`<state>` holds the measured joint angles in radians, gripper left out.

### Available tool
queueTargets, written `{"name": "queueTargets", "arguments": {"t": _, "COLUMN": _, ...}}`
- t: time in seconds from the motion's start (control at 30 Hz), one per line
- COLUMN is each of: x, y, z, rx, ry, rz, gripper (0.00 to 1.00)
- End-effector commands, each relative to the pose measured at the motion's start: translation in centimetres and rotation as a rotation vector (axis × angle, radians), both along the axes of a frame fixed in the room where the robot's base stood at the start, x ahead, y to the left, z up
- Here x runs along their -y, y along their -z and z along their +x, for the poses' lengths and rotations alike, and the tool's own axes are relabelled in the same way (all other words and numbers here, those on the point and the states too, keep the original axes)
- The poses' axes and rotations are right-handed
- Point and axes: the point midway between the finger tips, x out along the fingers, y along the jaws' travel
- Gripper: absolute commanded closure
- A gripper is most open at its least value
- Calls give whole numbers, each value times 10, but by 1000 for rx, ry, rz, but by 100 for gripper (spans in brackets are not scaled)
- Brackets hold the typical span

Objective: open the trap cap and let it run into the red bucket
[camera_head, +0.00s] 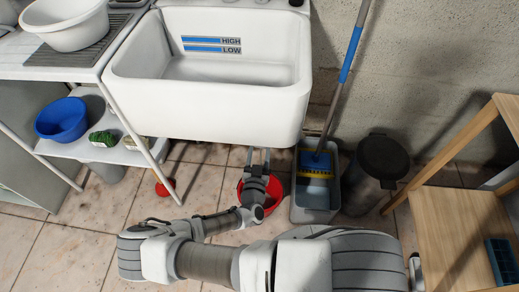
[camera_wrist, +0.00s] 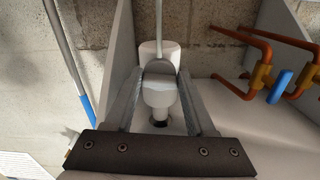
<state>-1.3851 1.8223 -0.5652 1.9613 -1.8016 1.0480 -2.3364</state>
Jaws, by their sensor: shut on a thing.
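My gripper (camera_head: 258,158) reaches up under the front of the white sink (camera_head: 205,105). In the wrist view its two fingers (camera_wrist: 163,75) are shut on the pale trap cap (camera_wrist: 158,93), one finger on each side. A white cylindrical part of the trap (camera_wrist: 158,48) shows just beyond it, with a thin grey pipe running on from there. The head view hides the trap behind the sink. The red bucket (camera_head: 273,187) stands on the floor below my gripper, partly covered by my arm. Its inside is mostly hidden, and no running water is visible.
Copper pipes (camera_wrist: 288,40) with a blue handle (camera_wrist: 280,87) run beside the trap. A grey bucket (camera_head: 314,212) with a blue-handled mop (camera_head: 350,55) stands right of the red bucket, near a dark-lidded bin (camera_head: 382,158). A wooden table (camera_head: 450,230) is at right.

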Motion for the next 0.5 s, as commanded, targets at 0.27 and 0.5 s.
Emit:
{"name": "queueTargets", "arguments": {"t": 0.27, "x": 1, "y": -1, "z": 0, "rx": 1, "ry": 1, "rz": 1, "gripper": 15}}
{"name": "queueTargets", "arguments": {"t": 0.5, "x": 0, "y": 0, "z": 0, "rx": 1, "ry": 0, "rz": 2, "gripper": 15}}
